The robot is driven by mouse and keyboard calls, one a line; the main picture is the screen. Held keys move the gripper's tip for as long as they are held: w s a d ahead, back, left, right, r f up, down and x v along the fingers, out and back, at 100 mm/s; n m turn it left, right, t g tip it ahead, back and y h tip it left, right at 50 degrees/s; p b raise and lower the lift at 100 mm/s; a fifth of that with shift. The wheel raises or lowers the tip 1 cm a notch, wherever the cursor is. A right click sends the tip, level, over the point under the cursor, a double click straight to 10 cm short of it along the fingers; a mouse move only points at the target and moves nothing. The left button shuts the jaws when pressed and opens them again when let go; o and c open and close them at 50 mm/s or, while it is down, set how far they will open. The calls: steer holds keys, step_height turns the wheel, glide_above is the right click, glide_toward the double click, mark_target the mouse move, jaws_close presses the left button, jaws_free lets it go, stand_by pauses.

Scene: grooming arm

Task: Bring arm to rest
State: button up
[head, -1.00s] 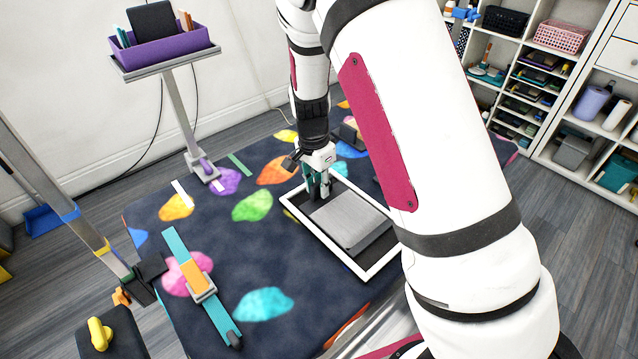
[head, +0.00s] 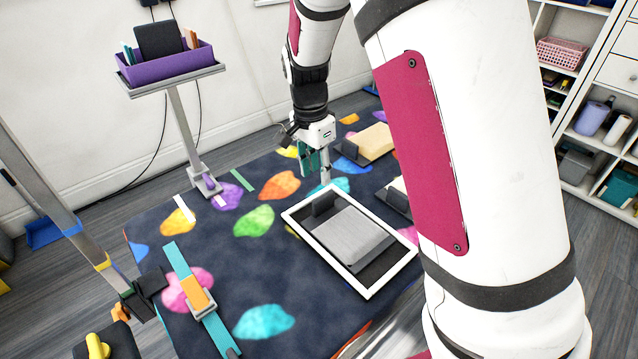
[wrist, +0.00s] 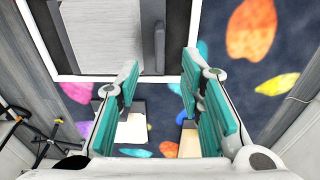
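My arm (head: 440,150) reaches from the right foreground over the patterned mat and bends down at the back. My gripper (head: 318,172) points down just behind the white-framed tray (head: 376,287). In the wrist view, the teal-padded fingers of my gripper (wrist: 161,72) stand apart with nothing between them. A grey pad (head: 350,235) with a dark upright handle (head: 322,204) lies inside the tray. The handle also shows in the wrist view (wrist: 159,45), apart from the fingers.
The dark mat (head: 235,270) carries coloured patches. A teal strip holder (head: 180,262) lies at the left. A purple bin (head: 172,62) stands on a post at the back left. Shelves (head: 555,140) stand at the right.

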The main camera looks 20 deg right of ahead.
steer(key=shift+r, duration=0.75)
steer(key=s+d+r+n+t+y+p, duration=0.1)
steer(key=s+r+n+t+y+p, duration=0.3)
steer(key=s+r+n, duration=1.2)
steer(key=s+r+m+h+p, duration=0.1)
steer(key=s+r, duration=0.1)
steer(key=s, duration=0.6)
steer(key=s+r+m+h+p, duration=0.1)
steer(key=s+r+h+p, duration=0.1)
steer(key=s, duration=0.6)
steer(key=shift+s+d+r, duration=0.3)
steer(key=shift+r, duration=0.5)
